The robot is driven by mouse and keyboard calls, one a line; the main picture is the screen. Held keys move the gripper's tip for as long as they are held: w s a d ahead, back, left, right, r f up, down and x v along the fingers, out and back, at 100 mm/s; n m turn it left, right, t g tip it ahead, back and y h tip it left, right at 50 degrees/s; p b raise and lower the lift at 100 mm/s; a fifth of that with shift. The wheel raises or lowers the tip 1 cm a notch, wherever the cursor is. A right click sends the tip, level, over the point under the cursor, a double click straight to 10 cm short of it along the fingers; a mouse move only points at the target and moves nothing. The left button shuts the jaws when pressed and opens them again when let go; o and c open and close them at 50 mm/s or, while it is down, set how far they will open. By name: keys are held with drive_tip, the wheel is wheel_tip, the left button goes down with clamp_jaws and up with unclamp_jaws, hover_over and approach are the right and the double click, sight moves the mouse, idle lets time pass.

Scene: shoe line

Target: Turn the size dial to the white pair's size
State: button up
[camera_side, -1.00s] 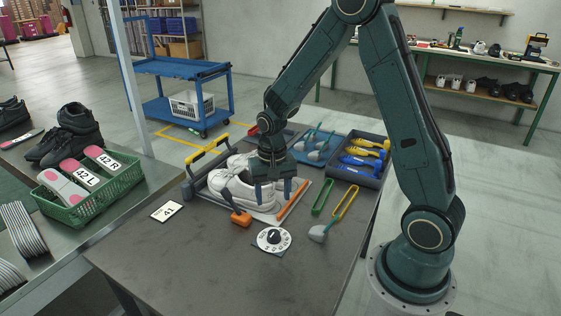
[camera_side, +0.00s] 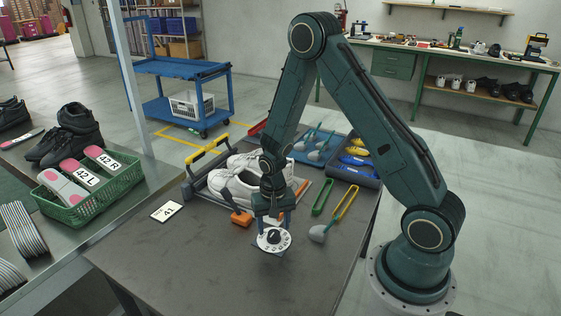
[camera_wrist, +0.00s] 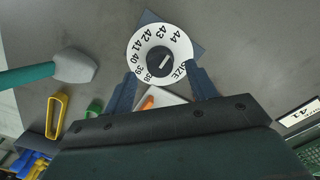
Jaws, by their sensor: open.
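The size dial (camera_side: 273,239) is a white disc with a black knob on a dark square plate, flat on the table. In the wrist view the dial (camera_wrist: 148,38) shows sizes 38 to 44 and the word SIZE. A pale line on the knob (camera_wrist: 160,62) slants from lower left to upper right; which end points is unclear. My gripper (camera_side: 272,218) is open and empty, close above the dial; its fingers (camera_wrist: 161,88) show at the dial's near edge. The white pair (camera_side: 240,183) stands behind my gripper, partly hidden. A white card (camera_wrist: 298,112) reads 41; it lies left of the dial (camera_side: 166,211).
An orange-headed tool (camera_side: 241,218) lies just left of the dial. Green and yellow handled tools (camera_side: 345,204) lie to the right. A blue tool tray (camera_side: 370,181) stands behind them. A green basket (camera_side: 90,205) with size-42 inserts is on the left bench. The front table is clear.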

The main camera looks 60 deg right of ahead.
sight(274, 236)
drive_tip(key=shift+f, duration=1.25)
drive_tip(key=c, duration=1)
